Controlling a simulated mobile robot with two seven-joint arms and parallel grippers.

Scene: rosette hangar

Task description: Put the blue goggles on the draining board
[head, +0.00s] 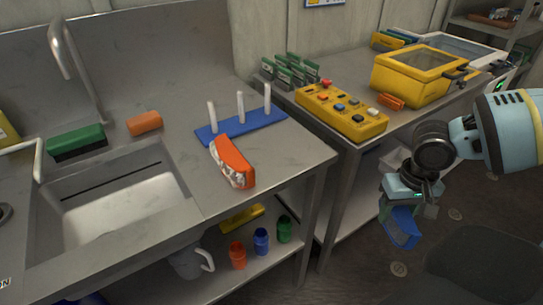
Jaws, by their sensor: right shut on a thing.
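My right gripper (413,203) hangs at the right of the head view, in front of the right-hand bench and above the floor. It is shut on the blue goggles (402,229), which hang tilted below it, partly hidden by the fingers. The draining board (283,152) is the flat steel top to the right of the sink, left of and apart from my right gripper. My left gripper is not in view.
On the draining board are a blue peg rack (240,127) and an orange-and-white item (232,163). The sink (120,200) is left. A yellow button box (342,110) and yellow case (418,70) occupy the right bench. Bare steel shows near the draining board's right corner.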

